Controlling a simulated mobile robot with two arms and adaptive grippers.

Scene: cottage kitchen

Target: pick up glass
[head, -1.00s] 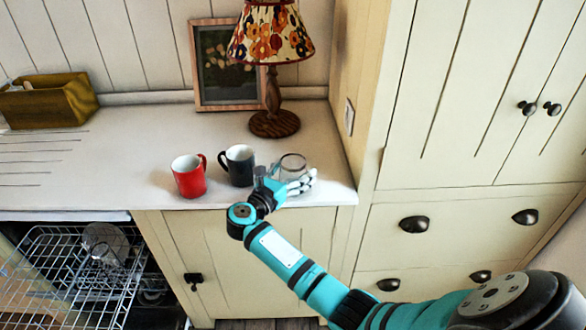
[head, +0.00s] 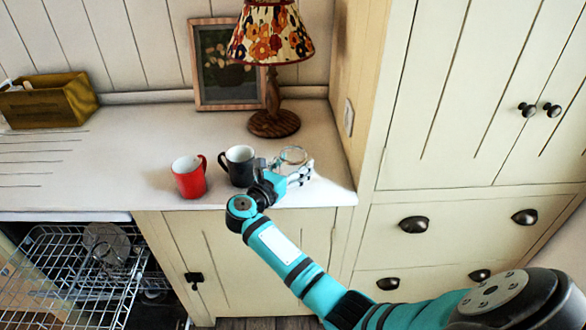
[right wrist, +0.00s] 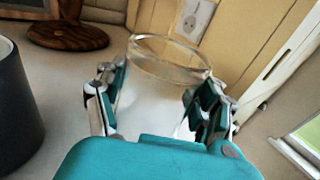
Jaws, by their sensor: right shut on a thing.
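The clear glass (head: 291,157) is at the right end of the white counter, right of the black mug. My right gripper (head: 288,176) is shut on it. In the right wrist view the glass (right wrist: 165,62) stands upright between the two fingers of the gripper (right wrist: 160,108), with its round rim above them. The lower part of the glass is hidden by the gripper's teal body. I cannot tell whether its base touches the counter. My left gripper is not in view.
A black mug (head: 238,166) stands close left of the gripper, and a red mug (head: 189,178) further left. A lamp (head: 273,122) and a picture frame (head: 227,65) stand behind. The tall cabinet (head: 455,100) bounds the right. A dishwasher rack (head: 60,285) is open at lower left.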

